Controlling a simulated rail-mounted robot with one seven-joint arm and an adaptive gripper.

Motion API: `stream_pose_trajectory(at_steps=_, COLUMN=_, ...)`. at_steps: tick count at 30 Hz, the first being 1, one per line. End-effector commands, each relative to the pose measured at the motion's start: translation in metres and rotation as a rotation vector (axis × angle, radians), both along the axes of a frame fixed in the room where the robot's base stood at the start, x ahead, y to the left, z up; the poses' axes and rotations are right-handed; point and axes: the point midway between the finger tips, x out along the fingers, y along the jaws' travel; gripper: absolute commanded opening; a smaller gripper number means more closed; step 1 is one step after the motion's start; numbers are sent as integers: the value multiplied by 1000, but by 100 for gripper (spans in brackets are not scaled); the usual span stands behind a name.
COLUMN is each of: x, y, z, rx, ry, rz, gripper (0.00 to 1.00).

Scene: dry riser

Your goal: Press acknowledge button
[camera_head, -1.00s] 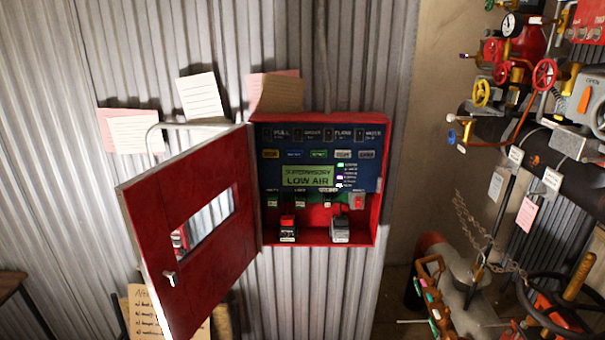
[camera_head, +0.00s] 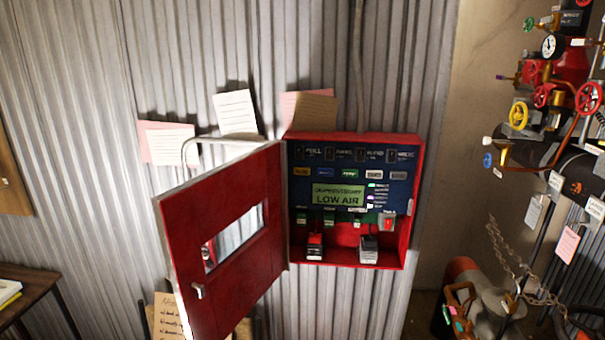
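A red alarm panel box (camera_head: 415,200) is fixed to the corrugated wall, with its red door (camera_head: 225,260) swung open to the left. Its blue face (camera_head: 400,188) has a green display (camera_head: 338,196) reading "LOW AIR". A red switch (camera_head: 388,222) sits at lower right. My gripper is not in view.
The open door stands out from the wall left of the panel. Valves and pipes, including a yellow handwheel (camera_head: 518,115), crowd the right side. A wooden table (camera_head: 35,285) is at lower left. Paper notes (camera_head: 236,113) hang above the door.

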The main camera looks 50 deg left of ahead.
Motion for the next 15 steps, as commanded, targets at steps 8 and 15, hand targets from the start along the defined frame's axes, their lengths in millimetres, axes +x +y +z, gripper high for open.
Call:
stream_pose_trajectory(at_steps=8, x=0, y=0, z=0, rx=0, ry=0, rz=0, gripper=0)
stream_pose_trajectory(at_steps=15, x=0, y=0, z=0, rx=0, ry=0, rz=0, gripper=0)
